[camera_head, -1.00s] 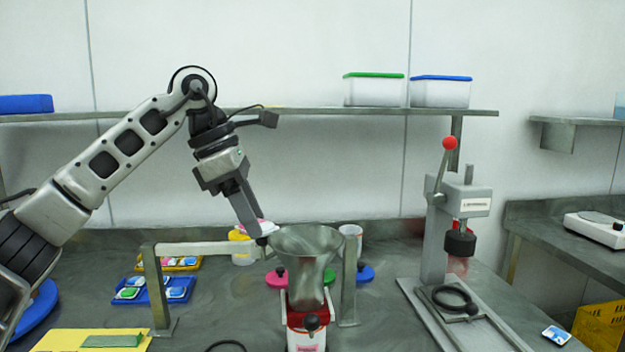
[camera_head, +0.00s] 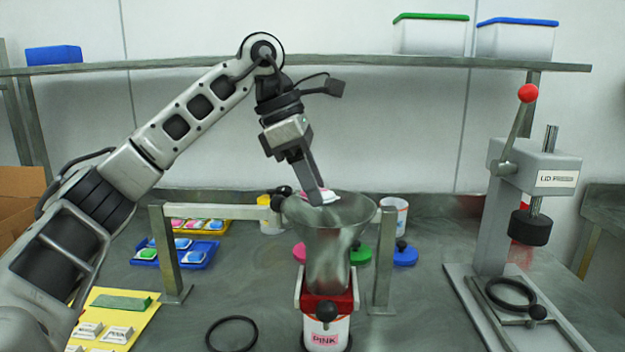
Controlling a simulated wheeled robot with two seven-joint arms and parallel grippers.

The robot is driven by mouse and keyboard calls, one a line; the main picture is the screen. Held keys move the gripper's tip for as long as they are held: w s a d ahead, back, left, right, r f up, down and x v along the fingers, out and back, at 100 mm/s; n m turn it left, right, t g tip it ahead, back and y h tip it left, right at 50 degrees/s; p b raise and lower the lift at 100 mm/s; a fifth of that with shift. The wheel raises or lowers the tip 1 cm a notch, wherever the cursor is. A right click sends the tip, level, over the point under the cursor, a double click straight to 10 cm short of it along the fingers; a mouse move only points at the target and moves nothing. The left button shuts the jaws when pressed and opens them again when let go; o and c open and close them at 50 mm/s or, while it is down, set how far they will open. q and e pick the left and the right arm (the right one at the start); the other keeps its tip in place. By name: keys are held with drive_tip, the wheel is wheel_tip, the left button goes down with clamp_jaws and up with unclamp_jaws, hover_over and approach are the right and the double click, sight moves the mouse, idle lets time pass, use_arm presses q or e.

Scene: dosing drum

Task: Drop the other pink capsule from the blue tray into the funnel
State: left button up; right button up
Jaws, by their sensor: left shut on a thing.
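My left gripper (camera_head: 318,197) is shut on a small white and pink piece, the pink capsule (camera_head: 331,198). It holds the capsule at the top of the metal funnel (camera_head: 328,258), over its open mouth. The funnel stands on a red and white drum (camera_head: 322,330) labelled PINK. My right gripper is out of view.
A metal frame (camera_head: 160,255) spans around the funnel. A yellow tray (camera_head: 228,226) of capsules lies behind the blue one. Pink, green and blue lids (camera_head: 404,257) lie behind the drum. A lid press (camera_head: 495,220) stands right; a black ring (camera_head: 232,318) lies in front.

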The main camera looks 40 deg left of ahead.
use_arm(q)
drive_tip(key=shift+f, duration=0.2)
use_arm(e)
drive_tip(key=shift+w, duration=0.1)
use_arm(q)
drive_tip(key=o, duration=1)
drive_tip(key=shift+o, duration=0.2)
drive_tip(key=p+v, duration=0.6)
drive_tip(key=v, duration=1)
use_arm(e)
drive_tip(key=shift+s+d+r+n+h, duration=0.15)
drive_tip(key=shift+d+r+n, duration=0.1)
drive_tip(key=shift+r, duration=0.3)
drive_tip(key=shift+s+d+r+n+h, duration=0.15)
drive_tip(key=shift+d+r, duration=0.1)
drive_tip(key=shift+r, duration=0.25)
use_arm(q)
drive_tip(key=shift+w, duration=0.1)
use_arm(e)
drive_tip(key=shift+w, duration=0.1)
use_arm(q)
drive_tip(key=shift+f, duration=0.1)
